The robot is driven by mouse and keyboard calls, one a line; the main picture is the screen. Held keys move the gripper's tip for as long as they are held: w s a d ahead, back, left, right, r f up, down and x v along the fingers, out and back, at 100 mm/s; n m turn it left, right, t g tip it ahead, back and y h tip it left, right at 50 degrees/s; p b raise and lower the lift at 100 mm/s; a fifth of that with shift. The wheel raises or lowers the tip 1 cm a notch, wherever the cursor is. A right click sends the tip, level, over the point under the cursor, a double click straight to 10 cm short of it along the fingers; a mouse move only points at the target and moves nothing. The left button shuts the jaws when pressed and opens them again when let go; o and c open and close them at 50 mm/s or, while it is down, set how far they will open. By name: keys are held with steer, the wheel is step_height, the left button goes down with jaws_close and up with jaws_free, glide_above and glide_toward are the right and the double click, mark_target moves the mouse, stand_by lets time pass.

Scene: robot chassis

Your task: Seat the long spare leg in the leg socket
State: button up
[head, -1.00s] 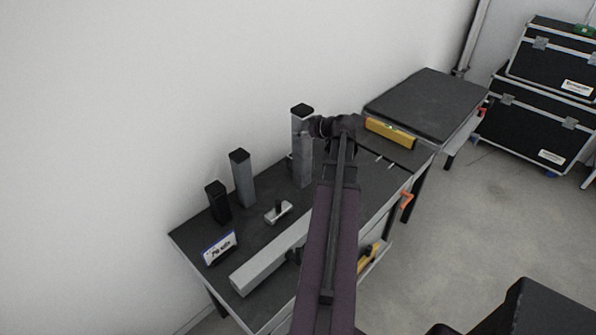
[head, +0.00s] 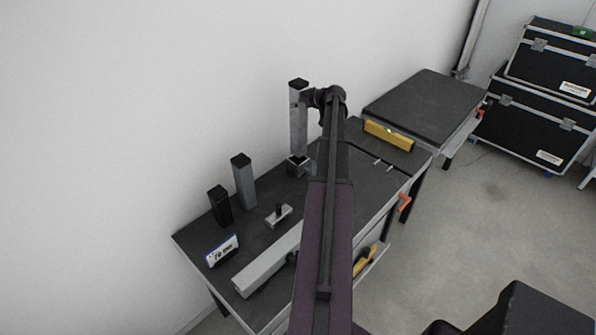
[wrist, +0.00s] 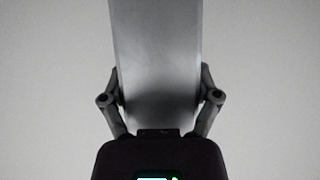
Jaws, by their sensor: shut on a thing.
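The long spare leg (head: 298,128) is a grey square tube with a black cap, held upright near the wall end of the bench. My gripper (head: 307,98) is shut on its upper part. In the wrist view the leg (wrist: 157,50) fills the middle, with the gripper's fingers (wrist: 160,97) on both sides of it. The leg socket (head: 298,168), a small dark square with a light rim, is on the bench directly below the leg's lower end in the head view. I cannot tell whether the leg's end touches the socket or hangs just above it.
On the dark bench (head: 345,205) stand a shorter grey leg (head: 244,182) and a black leg (head: 220,206). A small clamp-like block (head: 279,215), a sign card (head: 222,251) and a long grey beam (head: 268,264) lie nearer. A yellow level (head: 388,136) lies at the far end.

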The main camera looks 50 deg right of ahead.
mark_target(299, 125)
steer(key=shift+w+d+f+b, duration=0.35)
steer(key=shift+w+f+b, duration=0.05)
steer(key=shift+f, duration=0.15)
steer(key=shift+w+d+f+b, duration=0.35)
steer(key=shift+f, duration=0.15)
step_height(299, 125, down, 6)
steer(key=b, duration=0.6)
steer(key=shift+f, duration=0.2)
steer(key=shift+f+b, duration=1.8)
steer(key=shift+b, duration=0.25)
steer(key=shift+f, duration=0.1)
steer(key=o, duration=1.1)
steer(key=shift+o, duration=0.2)
steer(key=shift+r, duration=0.2)
